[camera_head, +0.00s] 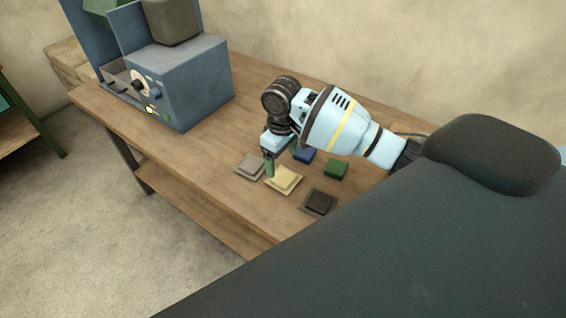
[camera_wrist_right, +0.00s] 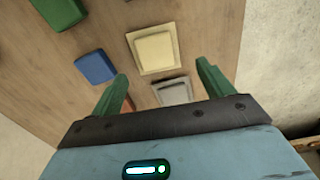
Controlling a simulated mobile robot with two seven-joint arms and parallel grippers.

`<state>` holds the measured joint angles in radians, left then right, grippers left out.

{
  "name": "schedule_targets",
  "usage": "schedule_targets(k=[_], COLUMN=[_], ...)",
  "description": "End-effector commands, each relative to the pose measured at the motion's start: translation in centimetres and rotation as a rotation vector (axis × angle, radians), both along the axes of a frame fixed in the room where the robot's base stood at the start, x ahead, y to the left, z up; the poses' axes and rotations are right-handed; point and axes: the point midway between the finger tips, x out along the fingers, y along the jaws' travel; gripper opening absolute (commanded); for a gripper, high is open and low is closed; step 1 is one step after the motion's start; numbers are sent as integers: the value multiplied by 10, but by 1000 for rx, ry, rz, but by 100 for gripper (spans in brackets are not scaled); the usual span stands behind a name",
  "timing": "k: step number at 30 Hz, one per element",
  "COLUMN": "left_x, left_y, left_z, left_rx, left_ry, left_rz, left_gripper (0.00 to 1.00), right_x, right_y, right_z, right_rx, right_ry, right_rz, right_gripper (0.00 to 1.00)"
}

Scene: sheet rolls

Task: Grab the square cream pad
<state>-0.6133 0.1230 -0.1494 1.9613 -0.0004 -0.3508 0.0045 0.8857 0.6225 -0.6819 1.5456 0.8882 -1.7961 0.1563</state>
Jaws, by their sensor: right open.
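The square cream pad (camera_head: 284,180) lies on the wooden table, on a slightly larger cream square base. It also shows in the right wrist view (camera_wrist_right: 155,52), ahead of the fingers and roughly between their lines. My right gripper (camera_head: 279,163) is open and empty, pointing down, with its green fingers above and close beside the cream pad. In the right wrist view the open fingers (camera_wrist_right: 162,72) stand on either side, with a grey pad (camera_wrist_right: 173,91) showing between them. I cannot tell the exact height of the fingertips. My left gripper is not in view.
Around the cream pad lie a grey pad (camera_head: 249,166), a blue block (camera_head: 304,155), a green block (camera_head: 336,169) and a dark brown pad (camera_head: 319,202). A blue machine (camera_head: 185,85) stands at the table's far left. The table between machine and pads is clear.

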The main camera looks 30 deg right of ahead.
Motion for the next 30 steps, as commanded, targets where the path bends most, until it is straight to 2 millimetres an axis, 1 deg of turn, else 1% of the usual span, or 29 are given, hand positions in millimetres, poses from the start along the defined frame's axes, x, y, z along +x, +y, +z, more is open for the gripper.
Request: schedule_targets(k=[11,18,23,25,30], left_x=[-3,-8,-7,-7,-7], left_y=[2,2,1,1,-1], left_z=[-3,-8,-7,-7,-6], left_rx=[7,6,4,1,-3], left_ry=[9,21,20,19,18], left_rz=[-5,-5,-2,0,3], left_gripper=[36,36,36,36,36], right_x=[0,-1,-1,-1,-3], right_y=[0,0,0,-1,-4], right_z=[-3,-26,-28,-33,-57], right_rx=[0,1,1,0,-1], right_ry=[1,3,0,2,4], right_rz=[0,1,1,0,-1], right_gripper=[80,80,80,80,80])
